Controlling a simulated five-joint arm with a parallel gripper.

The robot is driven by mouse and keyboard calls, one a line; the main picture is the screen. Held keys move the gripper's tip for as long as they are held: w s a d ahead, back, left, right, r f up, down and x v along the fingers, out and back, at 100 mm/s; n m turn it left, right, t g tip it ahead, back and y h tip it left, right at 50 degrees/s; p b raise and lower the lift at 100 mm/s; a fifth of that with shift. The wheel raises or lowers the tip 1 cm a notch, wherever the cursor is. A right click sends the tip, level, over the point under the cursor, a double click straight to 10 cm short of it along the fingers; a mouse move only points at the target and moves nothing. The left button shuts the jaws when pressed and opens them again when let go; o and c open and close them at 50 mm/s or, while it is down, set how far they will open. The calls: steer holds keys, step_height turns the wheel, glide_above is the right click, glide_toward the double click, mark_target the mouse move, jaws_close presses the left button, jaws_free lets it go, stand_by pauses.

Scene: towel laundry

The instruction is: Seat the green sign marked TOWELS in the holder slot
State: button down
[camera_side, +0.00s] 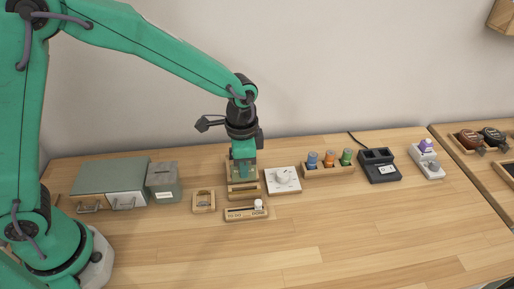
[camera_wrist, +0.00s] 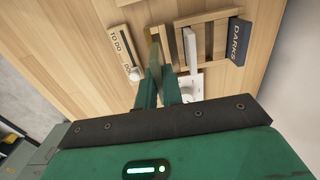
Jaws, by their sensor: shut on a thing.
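My gripper (camera_wrist: 161,82) is shut on a thin olive-green plate (camera_wrist: 153,47), seen nearly edge-on in the wrist view. I take it for the green sign; its lettering does not show. The wooden holder (camera_wrist: 209,15) lies beside it on the right. A white plate (camera_wrist: 190,48) and a dark sign marked DARKS (camera_wrist: 237,42) are at the holder. In the side view my gripper (camera_side: 243,172) is low over the holder (camera_side: 243,190) and hides part of it. I cannot tell whether the held plate touches a slot.
A wooden TO DO/DONE slider board (camera_side: 240,214) lies in front of the holder. A white dial box (camera_side: 283,181) is just right, a small wooden tray (camera_side: 203,201) left. A grey box (camera_side: 163,183), bottle rack (camera_side: 330,171) and charger (camera_side: 379,166) stand farther out. The front tabletop is clear.

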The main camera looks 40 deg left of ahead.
mark_target(244, 180)
steer(key=shift+f, duration=1.25)
steer(key=shift+f, duration=1.25)
stand_by(2.2)
steer(key=c, duration=1.5)
jaws_free()
steer(key=shift+o, duration=0.7)
steer(key=o, duration=0.4)
steer(key=shift+c, duration=0.2)
steer(key=shift+r, duration=0.25)
steer(key=shift+r, duration=3.3)
